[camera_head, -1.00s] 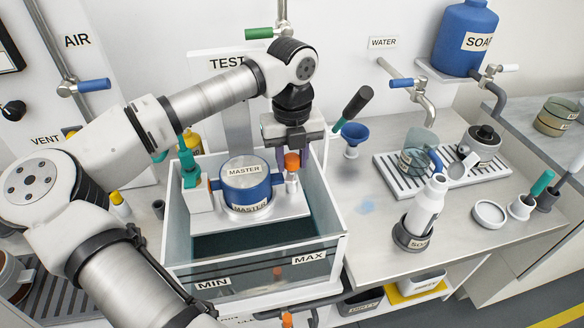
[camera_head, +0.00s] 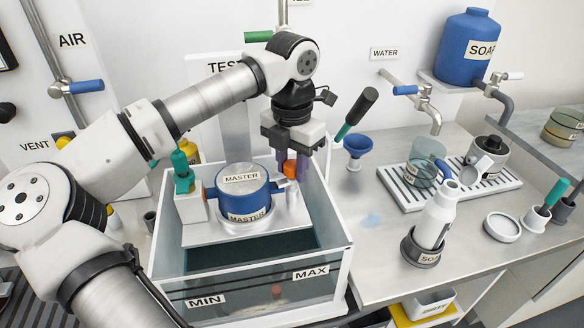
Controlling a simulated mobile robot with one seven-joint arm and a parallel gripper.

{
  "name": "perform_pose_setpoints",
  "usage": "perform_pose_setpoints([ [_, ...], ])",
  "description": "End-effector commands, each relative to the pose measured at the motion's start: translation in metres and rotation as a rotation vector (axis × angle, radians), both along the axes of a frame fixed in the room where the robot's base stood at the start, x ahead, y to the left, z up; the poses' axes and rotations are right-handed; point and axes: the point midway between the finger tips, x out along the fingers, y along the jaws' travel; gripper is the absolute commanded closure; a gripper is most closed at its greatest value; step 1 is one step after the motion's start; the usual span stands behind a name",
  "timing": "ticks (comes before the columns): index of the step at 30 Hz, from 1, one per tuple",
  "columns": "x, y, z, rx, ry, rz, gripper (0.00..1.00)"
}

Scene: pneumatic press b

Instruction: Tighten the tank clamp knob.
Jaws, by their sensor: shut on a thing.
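The tank (camera_head: 347,262) is a clear-walled box with a white rim and MIN and MAX labels. Inside it, a blue cylinder labelled MASTER (camera_head: 243,190) stands on a pale platform. An orange knob (camera_head: 290,171) sits at the platform's back right, on a light post beside the cylinder. My gripper (camera_head: 292,168) comes down from above with its purple fingers on either side of this knob and is shut on it. The fingers hide part of the knob's sides. How tight the knob is cannot be seen.
A green-topped fitting (camera_head: 182,175) stands left of the cylinder. A dark-handled tool (camera_head: 360,110) leans just right of my gripper, near a blue funnel (camera_head: 357,143). A white bottle (camera_head: 437,217) and drain tray (camera_head: 490,185) stand further right. The counter between is mostly clear.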

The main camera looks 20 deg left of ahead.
Motion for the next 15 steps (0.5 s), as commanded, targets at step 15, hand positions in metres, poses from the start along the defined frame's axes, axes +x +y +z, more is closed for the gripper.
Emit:
perform_pose_setpoints([
  [15,0.0025,0.0002,0.0041,0.0,-0.013,-0.213,0.91],
])
